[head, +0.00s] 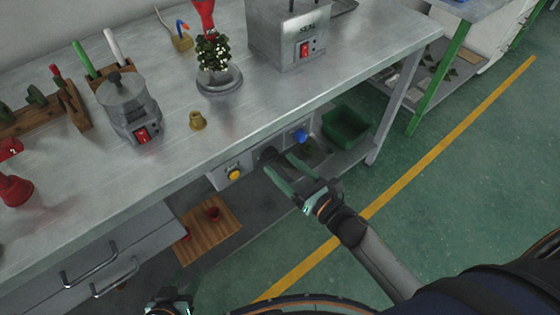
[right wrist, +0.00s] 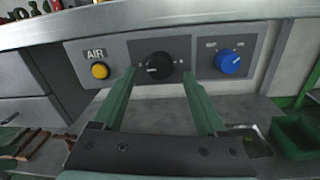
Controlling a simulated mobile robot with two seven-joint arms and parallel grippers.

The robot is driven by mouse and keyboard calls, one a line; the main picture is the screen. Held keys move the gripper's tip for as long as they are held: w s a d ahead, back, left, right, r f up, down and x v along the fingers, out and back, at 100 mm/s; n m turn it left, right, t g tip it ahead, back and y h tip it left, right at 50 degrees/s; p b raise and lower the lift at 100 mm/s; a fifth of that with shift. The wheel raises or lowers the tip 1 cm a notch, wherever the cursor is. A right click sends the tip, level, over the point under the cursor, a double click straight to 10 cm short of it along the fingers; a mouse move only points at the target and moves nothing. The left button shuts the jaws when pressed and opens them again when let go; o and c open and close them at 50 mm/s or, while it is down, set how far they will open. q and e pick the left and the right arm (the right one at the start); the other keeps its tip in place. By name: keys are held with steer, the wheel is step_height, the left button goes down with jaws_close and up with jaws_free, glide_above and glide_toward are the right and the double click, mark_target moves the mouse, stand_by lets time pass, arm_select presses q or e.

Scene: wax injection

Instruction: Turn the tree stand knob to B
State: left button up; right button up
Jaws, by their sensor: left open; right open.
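A black rotary knob (right wrist: 158,67) sits in the middle section of the grey control panel under the bench. A small mark shows on each side of it, too small to read. In the head view the knob (head: 267,154) is partly hidden behind my right gripper (head: 277,163). My right gripper is open, its green fingers (right wrist: 158,90) on either side of and just below the knob; I cannot tell if they touch it. The tree stand (head: 220,82) holds a small wax tree (head: 212,52) on the bench. My left gripper (head: 168,303) is at the bottom edge, open and empty.
A yellow button (right wrist: 100,70) under an AIR label is left of the knob, a blue knob (right wrist: 228,62) right. The bench edge (right wrist: 180,14) overhangs the panel. A green bin (head: 346,128) stands on the shelf to the right. A wooden board (head: 208,229) lies below left.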

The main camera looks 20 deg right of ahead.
steer(key=shift+x, duration=0.9)
jaws_close()
